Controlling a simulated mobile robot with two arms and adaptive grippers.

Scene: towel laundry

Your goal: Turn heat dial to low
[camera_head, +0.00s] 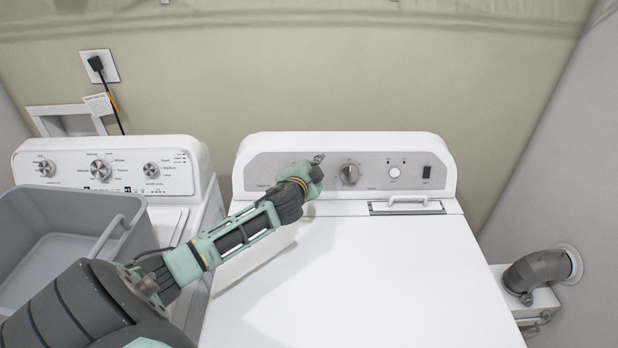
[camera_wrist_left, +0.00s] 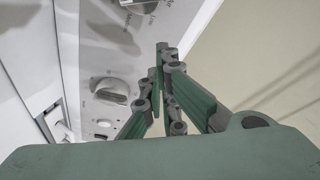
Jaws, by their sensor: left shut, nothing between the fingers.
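The dryer's control panel (camera_head: 375,185) is at the back of the right-hand machine. A grey dial (camera_head: 349,173) stands on it, and I also see this dial in the left wrist view (camera_wrist_left: 116,91). A second dial (camera_wrist_left: 135,4) is cut by the top edge of the left wrist view; in the head view my gripper seems to hide it. My left gripper (camera_head: 318,158) is shut and empty, in front of the panel and just left of the visible dial. Its closed fingers also show in the left wrist view (camera_wrist_left: 162,50).
A white button (camera_head: 394,172) and a dark switch (camera_head: 426,172) are right of the dial. A handle (camera_head: 408,200) sits below them. The dryer top (camera_head: 390,270) is clear. The washer (camera_head: 125,150) and a grey basket (camera_head: 65,230) are left.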

